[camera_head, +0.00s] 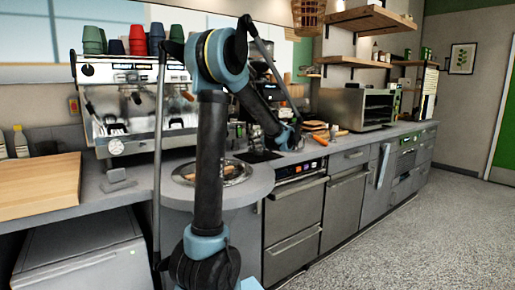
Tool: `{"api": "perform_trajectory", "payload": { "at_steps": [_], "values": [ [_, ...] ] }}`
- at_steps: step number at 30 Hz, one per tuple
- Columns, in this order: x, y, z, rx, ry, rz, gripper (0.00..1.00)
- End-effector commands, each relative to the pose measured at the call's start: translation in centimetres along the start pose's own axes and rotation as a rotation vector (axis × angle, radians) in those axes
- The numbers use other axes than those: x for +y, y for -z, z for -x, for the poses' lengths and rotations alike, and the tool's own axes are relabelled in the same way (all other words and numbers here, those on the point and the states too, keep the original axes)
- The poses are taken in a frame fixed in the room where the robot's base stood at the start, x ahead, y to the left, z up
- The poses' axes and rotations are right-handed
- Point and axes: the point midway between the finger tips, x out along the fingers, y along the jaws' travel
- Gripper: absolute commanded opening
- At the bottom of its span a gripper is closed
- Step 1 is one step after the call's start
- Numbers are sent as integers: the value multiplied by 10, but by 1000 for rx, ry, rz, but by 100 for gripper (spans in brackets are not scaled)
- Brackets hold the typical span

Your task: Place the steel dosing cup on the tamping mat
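My arm reaches over the counter, and my gripper (291,141) is at its far end, low beside the coffee equipment. It is small and dark in this view, so I cannot tell whether its fingers are open or shut, or whether they hold anything. A flat black patch that looks like the tamping mat (257,156) lies on the counter to the left of my gripper. I cannot make out the steel dosing cup clearly. It may be hidden by my gripper or too small to tell.
A round metal tray (240,178) with food is on the rounded counter end. The espresso machine (130,118) carries several coloured cups. Orange-handled utensils (320,140) lie right of my gripper. A steel oven-like appliance (356,109) stands farther back. A wooden board (38,188) is at left.

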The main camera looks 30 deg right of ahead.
Motion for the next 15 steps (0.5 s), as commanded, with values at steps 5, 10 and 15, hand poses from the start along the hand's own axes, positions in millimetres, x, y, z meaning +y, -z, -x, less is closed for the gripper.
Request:
{"api": "perform_trajectory", "payload": {
  "at_steps": [5,10,15],
  "values": [
    [0,0,0,0,0,0,64],
    [-1,-1,1,0,1,0,64],
    [-1,-1,16,0,4,-2,64]
  ]
}}
